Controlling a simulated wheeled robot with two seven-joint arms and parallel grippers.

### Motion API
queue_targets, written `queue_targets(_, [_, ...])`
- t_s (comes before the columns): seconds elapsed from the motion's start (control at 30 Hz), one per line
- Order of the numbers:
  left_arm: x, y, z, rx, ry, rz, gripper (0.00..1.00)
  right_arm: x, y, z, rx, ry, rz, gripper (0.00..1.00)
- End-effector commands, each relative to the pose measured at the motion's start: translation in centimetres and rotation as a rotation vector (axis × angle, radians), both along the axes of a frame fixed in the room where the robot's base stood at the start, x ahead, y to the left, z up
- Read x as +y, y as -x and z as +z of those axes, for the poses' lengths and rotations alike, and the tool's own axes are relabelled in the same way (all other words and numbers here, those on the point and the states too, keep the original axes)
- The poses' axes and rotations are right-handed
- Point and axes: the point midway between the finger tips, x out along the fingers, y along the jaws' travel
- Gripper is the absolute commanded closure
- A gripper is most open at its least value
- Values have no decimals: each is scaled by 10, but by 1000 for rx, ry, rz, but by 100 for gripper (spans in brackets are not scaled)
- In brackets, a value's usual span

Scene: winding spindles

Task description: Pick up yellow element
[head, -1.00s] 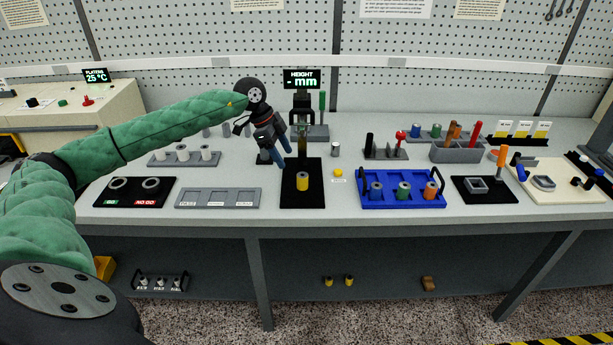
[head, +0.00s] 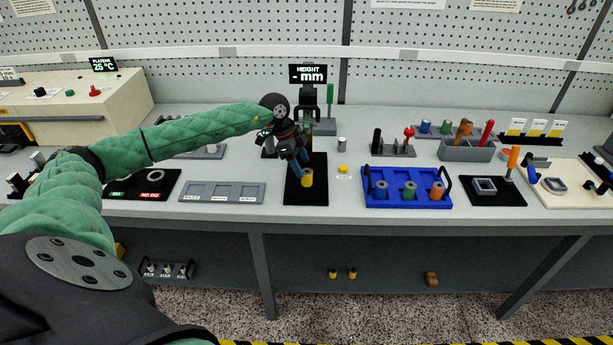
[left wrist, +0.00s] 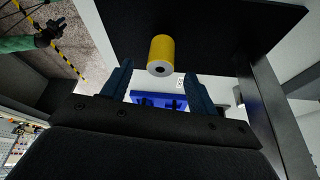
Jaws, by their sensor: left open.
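The yellow element (head: 307,179) is a short cylinder standing upright on the black base plate (head: 305,196) of the height gauge. My left gripper (head: 299,170) is open, its blue fingers angled down just above and beside the element in the head view. In the left wrist view the yellow element (left wrist: 161,50), with a dark hole in its pale end face, lies just beyond the gap between the open fingertips (left wrist: 159,78). The fingers do not visibly touch it. A green arm with a dark gripper (left wrist: 50,32), apparently my right, shows small at the upper left there.
The height display (head: 308,75) and gauge column stand behind the plate. A small yellow button (head: 343,169) and a blue tray (head: 405,203) with several spools are to the right. A grey labelled tray (head: 222,183) is to the left.

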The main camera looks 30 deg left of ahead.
Motion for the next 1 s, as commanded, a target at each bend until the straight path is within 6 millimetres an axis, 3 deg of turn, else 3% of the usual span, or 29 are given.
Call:
queue_targets(0.3, [-14,-5,-33,0,0,-1,41,-10,9,-25,-17,9,6,66])
queue_targets(0.6, [-15,-5,-38,0,0,-1,41,-11,9,-28,-20,10,7,66])
queue_targets(0.83, [-15,-5,-37,0,0,-1,86,-11,9,-28,-20,9,6,66])
queue_targets(0.9, [-15,-5,-37,0,0,0,93,-11,9,-28,-20,10,6,66])
queue_targets(1.0, [-15,-5,-37,0,0,-1,93,-12,9,-28,-20,11,7,66])
